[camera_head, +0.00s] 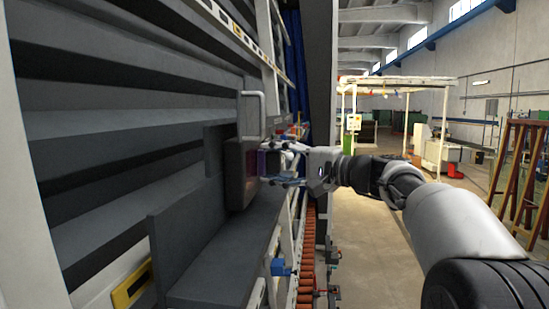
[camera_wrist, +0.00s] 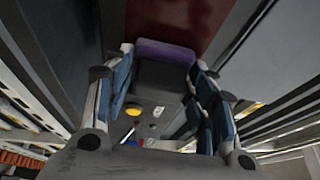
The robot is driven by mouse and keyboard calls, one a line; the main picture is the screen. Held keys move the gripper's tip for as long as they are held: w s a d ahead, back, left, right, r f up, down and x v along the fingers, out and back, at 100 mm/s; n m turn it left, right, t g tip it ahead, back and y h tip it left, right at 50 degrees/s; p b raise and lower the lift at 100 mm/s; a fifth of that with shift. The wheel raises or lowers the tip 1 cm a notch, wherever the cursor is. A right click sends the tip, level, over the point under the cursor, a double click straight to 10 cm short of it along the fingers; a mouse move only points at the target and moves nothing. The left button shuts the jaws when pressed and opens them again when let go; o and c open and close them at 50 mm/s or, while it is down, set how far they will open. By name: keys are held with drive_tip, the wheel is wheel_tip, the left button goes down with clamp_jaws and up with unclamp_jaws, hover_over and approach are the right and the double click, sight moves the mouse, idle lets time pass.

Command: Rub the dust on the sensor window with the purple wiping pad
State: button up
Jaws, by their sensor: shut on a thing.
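My gripper (camera_head: 290,163) is at the end of my outstretched arm, in front of a dark box-like unit on the machine. In the wrist view my gripper (camera_wrist: 160,95) is shut on a dark block with a purple front strip, the purple wiping pad (camera_wrist: 165,51). The pad also shows as a small purple patch in the head view (camera_head: 262,163). The pad's front edge is at or very close to a dark reddish panel (camera_wrist: 180,18), which looks like the sensor window; contact cannot be told. The panel's face is seen edge-on in the head view (camera_head: 240,172). No dust can be made out.
A grey ledge (camera_head: 225,245) lies below the unit, with an upright grey plate (camera_head: 185,235) to its left. A handle (camera_head: 252,115) stands out above the unit. Orange rollers (camera_head: 306,270) run along the machine's side.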

sight(261, 164)
drive_tip(key=shift+w, duration=0.25)
drive_tip(key=shift+s+a+f+b, duration=0.1)
drive_tip(key=shift+s+b, duration=0.3)
drive_tip(key=shift+b, duration=0.25)
drive_tip(key=shift+s+a+b, duration=0.15)
drive_tip(key=shift+s+b, duration=0.6)
drive_tip(key=shift+s, duration=0.05)
drive_tip(key=shift+s+a+b, duration=0.15)
drive_tip(key=shift+s+b, duration=0.3)
drive_tip(key=shift+s, duration=0.15)
drive_tip(key=shift+s+a+b, duration=0.2)
drive_tip(key=shift+s+b, duration=0.7)
drive_tip(key=shift+s, duration=0.25)
drive_tip(key=shift+s+a+b, duration=0.25)
drive_tip(key=shift+s+b, duration=0.6)
drive_tip(key=shift+s, duration=0.35)
drive_tip(key=shift+s+a+b, duration=0.2)
drive_tip(key=shift+s+b, duration=0.7)
drive_tip(key=shift+s, duration=0.25)
drive_tip(key=shift+d, duration=0.1)
drive_tip(key=shift+d, duration=0.45)
drive_tip(key=shift+s+d, duration=0.25)
drive_tip(key=shift+d, duration=1)
drive_tip(key=shift+s+d, duration=0.25)
drive_tip(key=shift+d, duration=0.95)
